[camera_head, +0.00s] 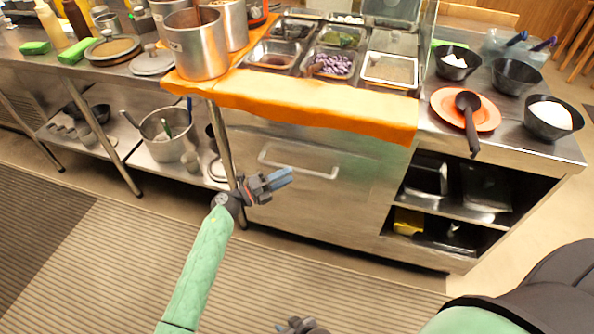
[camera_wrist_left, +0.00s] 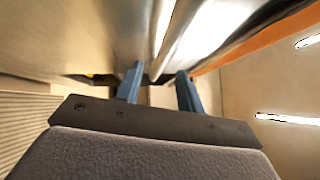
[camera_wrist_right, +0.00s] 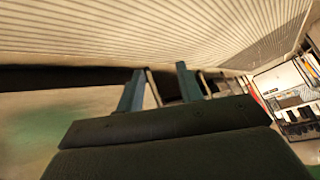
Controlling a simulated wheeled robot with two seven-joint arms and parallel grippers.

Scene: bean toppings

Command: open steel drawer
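The steel drawer (camera_head: 350,170) is the broad front panel under the orange cloth, flush with the counter in the head view. Its pale bar handle (camera_head: 298,172) runs across its upper part. My left gripper (camera_head: 288,178) is just in front of the handle's left part. Its fingers are apart in the left wrist view (camera_wrist_left: 158,88), with nothing seen held. A bright metal bar (camera_wrist_left: 165,45) lies ahead of them; I cannot tell if they touch it. My right gripper (camera_head: 298,326) is low at the bottom edge, far from the drawer. Its fingers are apart and empty in the right wrist view (camera_wrist_right: 160,88).
The orange cloth (camera_head: 300,105) hangs over the counter edge above the handle. A table leg (camera_head: 221,145) stands left of the drawer, by my left wrist. Open shelves (camera_head: 455,215) lie to its right. The floor mat (camera_head: 300,270) before the drawer is clear.

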